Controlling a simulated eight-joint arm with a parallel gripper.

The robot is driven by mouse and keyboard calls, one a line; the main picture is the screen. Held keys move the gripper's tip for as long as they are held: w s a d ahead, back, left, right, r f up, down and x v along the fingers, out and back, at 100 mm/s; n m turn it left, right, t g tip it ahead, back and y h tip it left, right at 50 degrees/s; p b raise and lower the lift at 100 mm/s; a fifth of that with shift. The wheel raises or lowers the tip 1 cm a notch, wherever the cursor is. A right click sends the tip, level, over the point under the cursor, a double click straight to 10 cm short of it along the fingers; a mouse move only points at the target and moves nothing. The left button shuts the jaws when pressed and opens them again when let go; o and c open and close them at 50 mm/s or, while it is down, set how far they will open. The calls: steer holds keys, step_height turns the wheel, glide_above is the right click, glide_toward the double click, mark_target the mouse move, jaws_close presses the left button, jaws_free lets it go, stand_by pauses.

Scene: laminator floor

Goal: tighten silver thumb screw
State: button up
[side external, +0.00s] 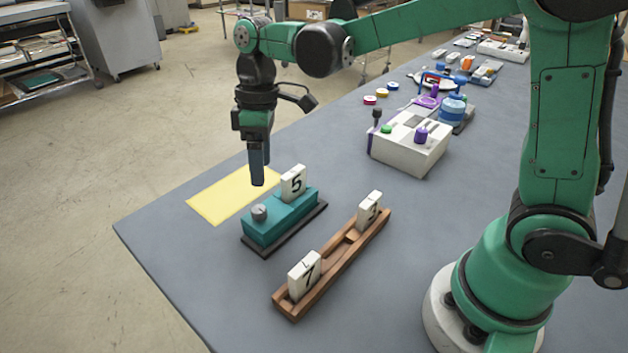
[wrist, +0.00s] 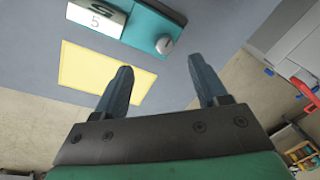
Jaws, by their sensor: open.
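The silver thumb screw (side external: 259,212) sits on top of the near-left end of a teal block (side external: 280,220), which rests on a dark base. In the wrist view the silver thumb screw (wrist: 164,45) shows near the end of the teal block (wrist: 148,22), beyond my fingertips. A white tile marked 5 (side external: 293,182) stands at the block's other end. My gripper (side external: 258,184) points down, above and behind the block, over the yellow sheet side. In the wrist view my gripper (wrist: 163,75) is open, with nothing between its fingers and apart from the screw.
A yellow sheet (side external: 232,195) lies flat beside the block. A wooden rack (side external: 328,265) holds tiles marked 7 (side external: 304,275) and 3 (side external: 369,211). A white box (side external: 408,143) with coloured knobs stands farther back. The table (side external: 180,255) is bare at its front-left corner.

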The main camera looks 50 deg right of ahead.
mark_target(258, 208)
steer(key=shift+w+a+f+n+g, duration=0.4)
steer(key=shift+f+n+g, duration=0.1)
steer(key=shift+f, duration=0.35)
steer(key=shift+s+a+f, duration=0.1)
steer(key=shift+a+f, duration=0.05)
steer(key=shift+f, duration=0.7)
steer(key=shift+s+a+f, duration=0.1)
steer(key=shift+s+f, duration=0.05)
steer(key=shift+f, duration=0.7)
steer(key=shift+s+a+f, duration=0.1)
steer(key=shift+a+f, duration=0.05)
steer(key=shift+f, duration=0.7)
jaws_close()
